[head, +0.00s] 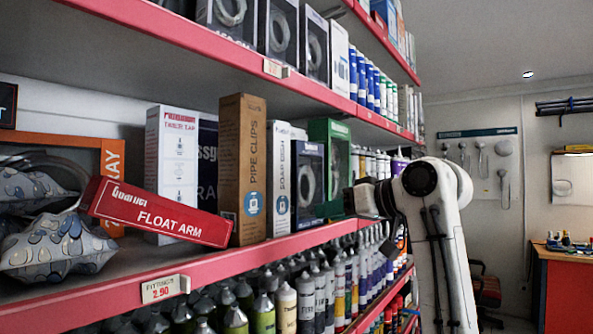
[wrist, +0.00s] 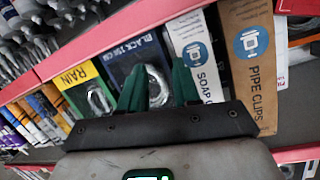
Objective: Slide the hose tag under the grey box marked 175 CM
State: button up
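Several grey-black boxes with coiled hoses in their windows stand on the upper shelf in the head view. The leftmost hose box (head: 229,18) has lettering that looks like 150CM. The markings of the second hose box (head: 278,27) and third hose box (head: 315,46) are not readable, so I cannot tell which is 175 CM. A small price tag (head: 276,69) is on the upper shelf's red edge; its text is unreadable. My gripper (wrist: 160,65) is open, its green fingers apart with nothing seen between them. It faces the lower shelf's boxes and appears beside that shelf (head: 362,200).
A red FLOAT ARM box (head: 160,213) leans out over the lower shelf edge. The brown PIPE CLIPS box (head: 243,170) and white SOAP DISH box (head: 279,183) stand beside it. A FITTINGS tag (head: 161,289) is on the lower edge. Open floor lies to the right.

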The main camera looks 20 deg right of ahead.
notch_tip(320, 180, up, 13)
jog(key=s+n+t+y, duration=0.1)
jog(key=s, duration=0.2)
jog(key=n+y, duration=0.2)
jog(key=n, duration=0.1)
send_near(277, 69)
jog(key=w+a+p, duration=0.2)
jog(key=w+p, duration=0.2)
jog(key=w, duration=0.2)
jog(key=shift+w+f+t, duration=0.25)
jog(key=shift+f+t, duration=0.05)
jog(key=shift+t, duration=0.1)
jog(key=shift+c, duration=0.2)
grip_shut()
